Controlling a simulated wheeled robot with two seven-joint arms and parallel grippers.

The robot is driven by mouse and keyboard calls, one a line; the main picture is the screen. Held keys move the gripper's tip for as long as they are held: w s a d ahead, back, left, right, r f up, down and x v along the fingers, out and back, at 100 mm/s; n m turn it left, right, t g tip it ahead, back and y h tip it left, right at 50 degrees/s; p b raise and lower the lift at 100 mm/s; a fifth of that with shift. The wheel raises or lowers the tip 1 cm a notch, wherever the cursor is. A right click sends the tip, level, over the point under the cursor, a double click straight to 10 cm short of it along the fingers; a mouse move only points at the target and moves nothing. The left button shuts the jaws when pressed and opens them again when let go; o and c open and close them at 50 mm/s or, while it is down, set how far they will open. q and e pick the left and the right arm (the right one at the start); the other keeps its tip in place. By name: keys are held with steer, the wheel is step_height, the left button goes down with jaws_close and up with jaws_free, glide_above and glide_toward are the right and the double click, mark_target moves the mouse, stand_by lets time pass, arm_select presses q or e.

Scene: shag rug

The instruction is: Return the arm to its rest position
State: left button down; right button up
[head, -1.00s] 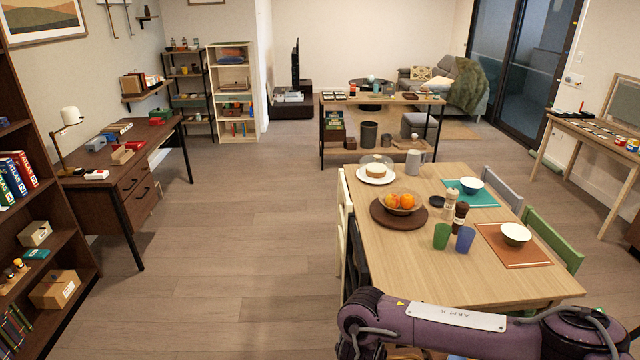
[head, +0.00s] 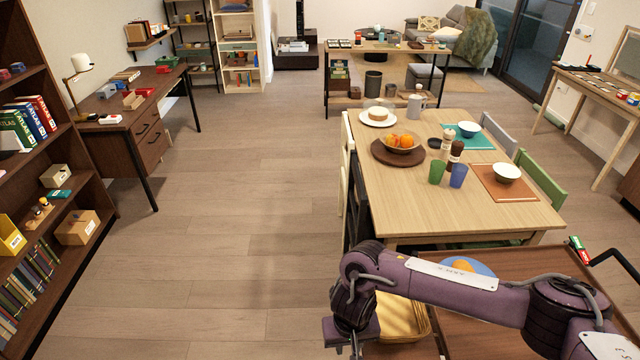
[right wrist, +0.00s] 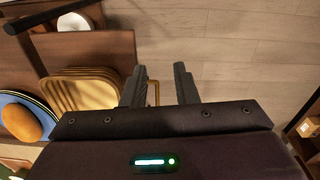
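My right arm, purple, reaches in from the lower right of the head view and bends down at its left end. My right gripper (head: 350,348) hangs at the bottom edge there, partly cut off. My left arm and gripper are out of view.
A brown cart or low table (head: 465,338) stands under my right arm, with yellow trays (head: 400,318) and a blue plate (head: 472,265) with an orange item. The dining table (head: 440,215) lies beyond. Open floor (head: 235,240) spreads to the left, up to a bookcase (head: 75,255).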

steer(key=a+f+n+y+b, duration=0.1)
steer(key=a+f+y+b, duration=0.3)
steer(key=a+f, duration=0.5)
step_height(320, 180, down, 8)
steer(key=y, duration=0.3)
steer(key=s+d+f+m+t+h+b, duration=0.1)
steer(key=s+d+f+h+b, duration=0.1)
steer(key=s+d+f, duration=0.75)
steer(key=s+d+f+t+h+b, duration=0.15)
steer(key=s+d+f, duration=0.45)
steer(key=f, duration=0.6)
steer(key=s+d+f+h, duration=0.1)
steer(key=s+d+f, duration=0.1)
steer(key=s, duration=0.4)
steer(key=s+d+f+g+h, duration=0.1)
steer(key=s+d+f, duration=0.1)
steer(key=s+d, duration=0.3)
steer(key=s+d+f+n+g+h+b, duration=0.1)
steer(key=s+d+f, duration=0.2)
steer(key=s, duration=0.5)
steer(key=shift+d, duration=0.2)
